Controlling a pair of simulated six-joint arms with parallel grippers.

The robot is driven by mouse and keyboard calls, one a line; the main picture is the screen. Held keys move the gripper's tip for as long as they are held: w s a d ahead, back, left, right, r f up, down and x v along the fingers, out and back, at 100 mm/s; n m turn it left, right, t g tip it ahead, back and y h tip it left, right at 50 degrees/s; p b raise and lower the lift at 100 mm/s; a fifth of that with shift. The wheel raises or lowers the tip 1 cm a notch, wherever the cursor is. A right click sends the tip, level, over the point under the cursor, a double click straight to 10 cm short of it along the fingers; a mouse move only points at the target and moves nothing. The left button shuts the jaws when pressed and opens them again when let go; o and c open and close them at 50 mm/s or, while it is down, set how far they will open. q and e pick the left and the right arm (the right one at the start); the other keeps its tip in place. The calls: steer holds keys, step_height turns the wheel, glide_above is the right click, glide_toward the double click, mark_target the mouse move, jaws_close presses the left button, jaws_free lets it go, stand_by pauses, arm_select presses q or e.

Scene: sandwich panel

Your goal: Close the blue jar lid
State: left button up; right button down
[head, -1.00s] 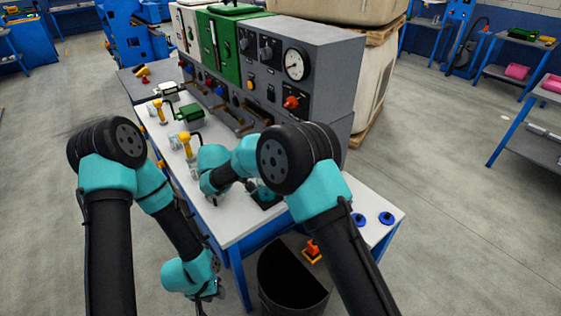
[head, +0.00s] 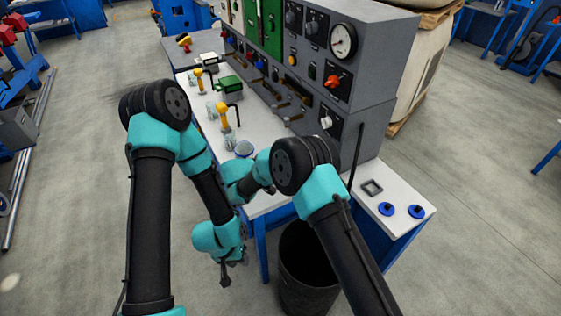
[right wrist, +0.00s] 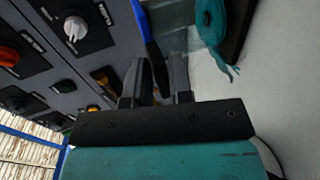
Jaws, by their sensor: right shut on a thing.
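The grey control panel (head: 370,85) with knobs and a gauge rises behind the bench. Small glass vessels with yellow tops (head: 223,110) and a green box (head: 229,84) stand farther back. A black bin (head: 306,280) stands below.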

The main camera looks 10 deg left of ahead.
steer(key=shift+d+f, duration=0.15)
steer(key=shift+f, duration=0.25)
steer(key=c, duration=1.3)
jaws_free()
steer(key=shift+w, duration=0.1)
steer(key=shift+o, duration=0.7)
steer(key=shift+r, duration=0.1)
